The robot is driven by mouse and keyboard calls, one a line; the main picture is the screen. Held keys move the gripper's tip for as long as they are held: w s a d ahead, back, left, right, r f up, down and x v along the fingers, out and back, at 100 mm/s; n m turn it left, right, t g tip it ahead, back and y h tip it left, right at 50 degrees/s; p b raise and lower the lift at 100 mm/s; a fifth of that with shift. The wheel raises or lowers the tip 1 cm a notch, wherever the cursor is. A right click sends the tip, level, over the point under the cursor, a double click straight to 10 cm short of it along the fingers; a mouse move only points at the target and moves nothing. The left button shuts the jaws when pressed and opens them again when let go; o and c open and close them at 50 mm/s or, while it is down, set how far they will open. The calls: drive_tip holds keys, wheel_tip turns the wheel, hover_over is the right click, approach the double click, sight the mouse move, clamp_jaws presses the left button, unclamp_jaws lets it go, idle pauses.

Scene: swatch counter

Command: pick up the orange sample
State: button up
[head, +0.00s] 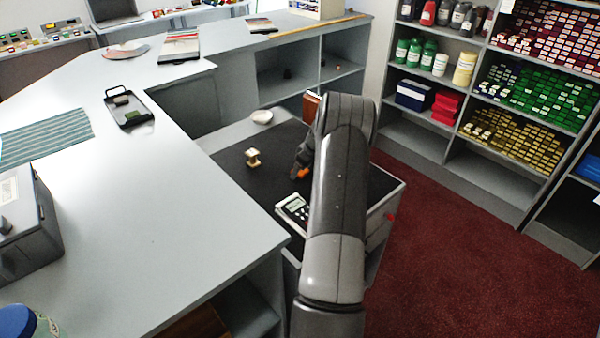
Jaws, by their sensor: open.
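The orange sample (304,173) is a small orange piece on the dark top of the low cabinet (230,161). My arm hides part of the area around it. My gripper (297,172) is low over the dark top, right at the orange sample, with its dark fingers pointing down and to the left. The jaws are open. The view is too small to tell whether a finger touches the sample.
A calculator (293,209) lies just in front of my gripper. A small cream-and-gold object (253,158) and a white bowl (262,116) stand farther left and back. A reddish-brown block (311,106) is behind my arm. The grey counter (150,200) borders the left.

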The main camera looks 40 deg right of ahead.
drive_tip(key=c, duration=1)
